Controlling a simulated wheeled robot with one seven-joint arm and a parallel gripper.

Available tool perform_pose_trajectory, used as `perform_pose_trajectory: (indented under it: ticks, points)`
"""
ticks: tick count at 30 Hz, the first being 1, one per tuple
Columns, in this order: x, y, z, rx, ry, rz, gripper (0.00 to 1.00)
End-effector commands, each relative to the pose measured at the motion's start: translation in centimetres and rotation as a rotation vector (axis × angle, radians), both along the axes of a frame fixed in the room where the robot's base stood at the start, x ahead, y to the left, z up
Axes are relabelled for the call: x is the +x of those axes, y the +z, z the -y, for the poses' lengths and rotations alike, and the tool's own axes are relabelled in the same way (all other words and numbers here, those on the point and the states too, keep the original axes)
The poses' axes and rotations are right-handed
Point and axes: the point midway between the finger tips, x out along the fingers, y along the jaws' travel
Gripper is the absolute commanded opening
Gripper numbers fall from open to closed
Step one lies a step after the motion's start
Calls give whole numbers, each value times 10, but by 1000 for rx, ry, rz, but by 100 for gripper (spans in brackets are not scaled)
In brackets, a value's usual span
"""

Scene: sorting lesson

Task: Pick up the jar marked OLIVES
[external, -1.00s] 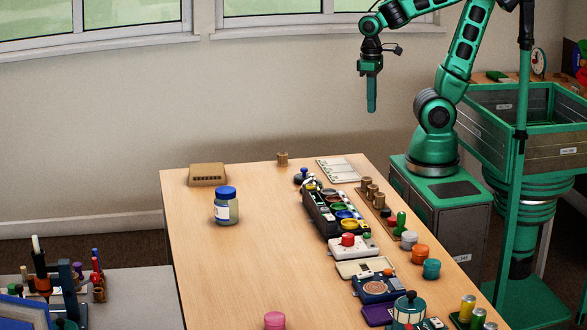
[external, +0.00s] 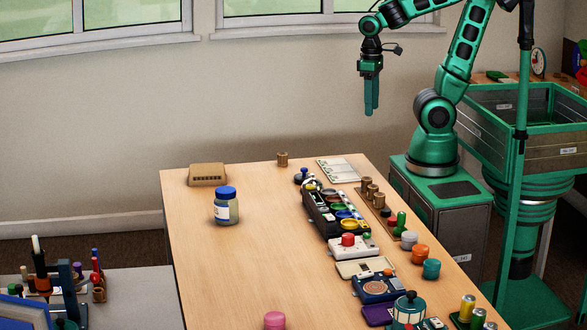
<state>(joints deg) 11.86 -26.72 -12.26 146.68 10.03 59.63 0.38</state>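A jar with a blue lid (external: 226,206) stands upright on the left part of the wooden table. It has a pale body and a white label with a blue part; the writing is too small to read. A pink-lidded thing (external: 275,321) is cut off by the bottom edge, and no label shows on it. I cannot tell which one is marked OLIVES. My gripper (external: 371,112) hangs in the air with its fingers down, beyond and well above the table, up and to the right of the blue-lidded jar. The fingers are seen nearly edge-on, so their opening is unclear.
A brown box (external: 207,175) and a small wooden cylinder (external: 282,159) stand at the table's far side. A black organiser (external: 320,213), several devices and small coloured containers line the right side. The table (external: 270,240) is bare around the blue-lidded jar and across the middle.

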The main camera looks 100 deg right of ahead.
Motion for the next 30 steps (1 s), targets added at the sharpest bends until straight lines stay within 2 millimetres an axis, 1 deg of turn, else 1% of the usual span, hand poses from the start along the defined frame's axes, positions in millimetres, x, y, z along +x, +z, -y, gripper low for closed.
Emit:
perform_pose_trajectory:
  ticks: [1,2,3,10,12,14,17,20,21,22,24,26,27,29,30]
  points:
    - [0,0,0,0,0,0,65]
    - [0,0,0,0,0,0,72]
    - [0,0,0,0,0,0,74]
    - [0,0,0,-1,1,1,74]
    - [-8,4,0,-1,13,16,74]
    - [-2,3,1,-5,39,25,74]
    - [25,-2,1,-14,132,51,74]
    - [65,-12,-2,-20,271,96,74]
    - [83,-17,-4,-21,332,121,74]
    - [96,-21,-7,-20,378,139,74]
    - [126,-31,-14,-15,481,182,74]
    - [151,-39,-22,-9,563,223,74]
    - [168,-45,-28,-4,618,252,74]
    - [192,-54,-38,6,695,298,74]
    - [207,-60,-45,14,746,330,74]
